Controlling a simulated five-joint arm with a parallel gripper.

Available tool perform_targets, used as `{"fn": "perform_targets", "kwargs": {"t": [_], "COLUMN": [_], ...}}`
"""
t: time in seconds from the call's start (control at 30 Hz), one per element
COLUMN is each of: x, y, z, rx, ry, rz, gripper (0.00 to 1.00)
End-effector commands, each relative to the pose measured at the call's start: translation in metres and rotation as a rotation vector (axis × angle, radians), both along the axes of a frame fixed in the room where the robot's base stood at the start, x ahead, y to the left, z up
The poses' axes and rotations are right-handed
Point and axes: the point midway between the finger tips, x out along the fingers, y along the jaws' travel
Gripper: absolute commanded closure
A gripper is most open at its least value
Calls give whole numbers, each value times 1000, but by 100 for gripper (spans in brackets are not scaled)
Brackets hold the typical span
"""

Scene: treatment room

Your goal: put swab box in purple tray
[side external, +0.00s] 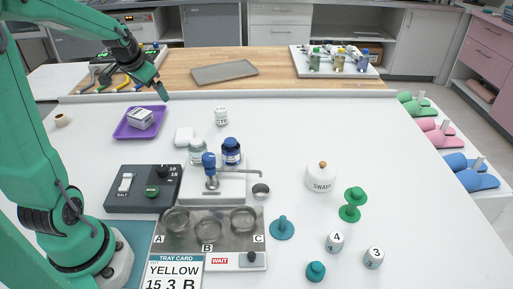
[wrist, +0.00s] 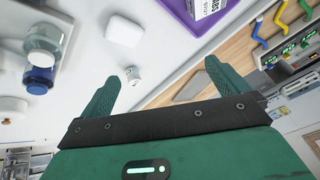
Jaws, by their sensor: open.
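The swab box (side external: 140,117) is a small white box with dark print. It lies inside the purple tray (side external: 125,132) at the back left of the white table. In the wrist view, part of the box (wrist: 208,7) and the tray's edge (wrist: 182,12) show at the top. My gripper (side external: 163,97) is above and behind the tray to the right, apart from the box. In the wrist view my gripper (wrist: 160,88) has its two green fingers spread wide with nothing between them.
A white block (side external: 183,136) and a small labelled jar (side external: 221,116) stand right of the tray. A swab jar (side external: 321,178) stands right.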

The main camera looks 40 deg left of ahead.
Motion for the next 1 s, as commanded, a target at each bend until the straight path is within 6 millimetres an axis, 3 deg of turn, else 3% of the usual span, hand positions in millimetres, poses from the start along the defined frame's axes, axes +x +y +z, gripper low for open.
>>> {"fn": "perform_targets", "kwargs": {"t": [0.03, 0.2, 0.5, 0.8, 1.0], "x": [0, -9, -47, -100, -122], "y": [-21, -81, -174, -239, -258], "z": [9, 30, 52, 55, 51], "rx": [-6, -41, -110, -180, -209], "ry": [-11, -34, -63, -79, -79], "rz": [-18, -56, -122, -181, -200], "gripper": [0, 0, 0, 0, 0]}}
